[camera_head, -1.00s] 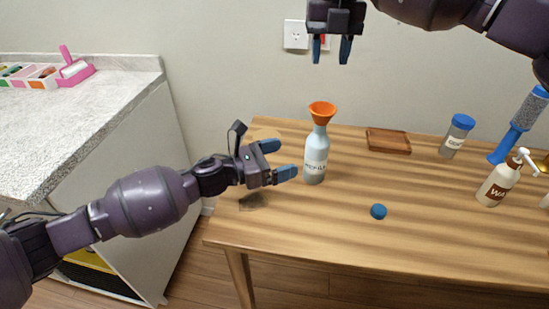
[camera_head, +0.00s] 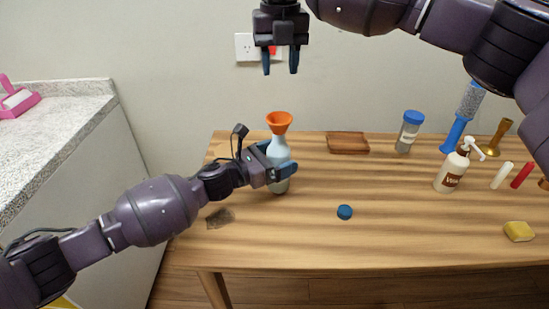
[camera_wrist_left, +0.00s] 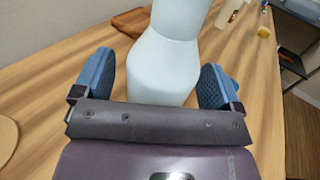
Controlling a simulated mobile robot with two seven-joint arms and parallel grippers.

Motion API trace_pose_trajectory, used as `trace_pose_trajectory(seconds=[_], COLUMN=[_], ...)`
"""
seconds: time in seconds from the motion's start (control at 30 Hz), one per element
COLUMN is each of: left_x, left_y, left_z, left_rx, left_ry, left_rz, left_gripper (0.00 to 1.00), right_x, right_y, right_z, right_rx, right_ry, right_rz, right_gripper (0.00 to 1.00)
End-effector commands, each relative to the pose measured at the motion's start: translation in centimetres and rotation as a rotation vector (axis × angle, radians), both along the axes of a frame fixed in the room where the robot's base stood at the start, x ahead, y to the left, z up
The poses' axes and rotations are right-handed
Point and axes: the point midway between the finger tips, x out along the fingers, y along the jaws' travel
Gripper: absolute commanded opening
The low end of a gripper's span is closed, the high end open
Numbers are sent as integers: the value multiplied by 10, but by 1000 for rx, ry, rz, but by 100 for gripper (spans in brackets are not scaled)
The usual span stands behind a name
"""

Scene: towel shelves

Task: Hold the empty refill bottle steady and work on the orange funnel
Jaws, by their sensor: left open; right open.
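The pale refill bottle (camera_head: 279,152) stands upright on the wooden table, with the orange funnel (camera_head: 279,121) seated in its mouth. My left gripper (camera_head: 279,168) is open around the bottle's body, a finger on each side. In the left wrist view the bottle (camera_wrist_left: 162,65) stands between the two blue fingers, with a gap showing at each side. The funnel is out of that view. My right gripper (camera_head: 281,62) is open and empty, pointing down above the funnel, well clear of it.
A blue cap (camera_head: 344,212) lies right of the bottle. A wooden tray (camera_head: 348,143), a blue-lidded jar (camera_head: 408,133), a pump bottle (camera_head: 453,170) and a yellow sponge (camera_head: 518,231) are further right. A grey counter (camera_head: 50,130) stands at the left.

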Motion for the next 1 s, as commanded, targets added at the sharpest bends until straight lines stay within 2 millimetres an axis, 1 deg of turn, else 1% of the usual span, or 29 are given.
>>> trace_pose_trajectory(seconds=[0.07, 0.1, 0.43, 0.57, 0.6, 0.67, 0.7, 0.73, 0.87, 1.0], left_x=[0, 0, 0, 0, 0, 0, 0, 0, 0, 0], left_y=[0, 0, 0, 0, 0, 0, 0, 0, 0, 0], left_z=[0, 0, 0, 0, 0, 0, 0, 0, 0, 0], left_rx=[0, 0, 0, -1, -1, -1, -1, -1, -1, -1], left_ry=[0, 0, 0, 1, 1, 1, 1, 1, 1, 1], left_rz=[0, 0, 0, 0, 0, 0, 0, 0, 0, 0], left_gripper=[90, 87, 37, 37, 37, 37, 37, 37, 37, 37], right_x=[0, 0, 0, 0, -1, -2, -3, -3, -3, -3], right_y=[0, 0, 0, -1, -1, 0, 0, 0, 1, 1], right_z=[0, 0, 0, -5, -10, -20, -26, -27, -33, -37], right_rx=[0, 0, 0, -1, 1, 7, 10, 11, 9, 5], right_ry=[0, 0, 0, 9, 17, 32, 39, 38, 37, 33], right_rz=[0, 0, 0, -1, -2, 0, -23, -54, -220, -422], right_gripper=[43, 43, 43, 62, 69, 78, 84, 86, 86, 86])
